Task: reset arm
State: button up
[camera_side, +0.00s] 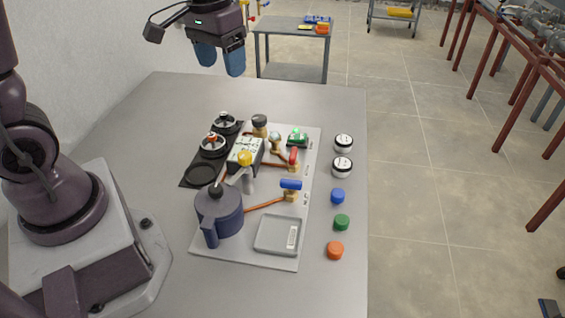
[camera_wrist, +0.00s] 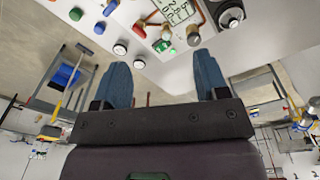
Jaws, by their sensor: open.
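My gripper (camera_side: 219,58) hangs high over the far end of the table in the side view, well above and behind the board. Its two blue fingers point down, apart, with nothing between them. In the wrist view my gripper (camera_wrist: 165,80) shows both blue fingers spread, with the far table edge and part of the board beyond them. The light grey board (camera_side: 225,250) lies on the table (camera_side: 150,105). It carries a dark blue pot-like vessel (camera_side: 218,212), a blue-handled valve (camera_side: 291,185), a red-handled valve (camera_side: 293,158) and a grey tray (camera_side: 259,245).
A black strip with two round wheels (camera_side: 213,145) lies along the board's left side. Right of the board stand two white-topped jars (camera_side: 342,166), a blue cap (camera_side: 338,196), a green cap (camera_side: 342,222) and an orange cap (camera_side: 335,250). The table's far end is clear.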

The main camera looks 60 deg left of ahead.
jog(key=s+d+r+m+t, duration=0.3)
jog(key=s+d+r, duration=0.4)
jog(key=s, duration=0.5)
jog(key=shift+d+r+t, duration=0.15)
jog(key=shift+r+t, duration=0.1)
jog(key=shift+t, duration=0.55)
dwell(0.7)
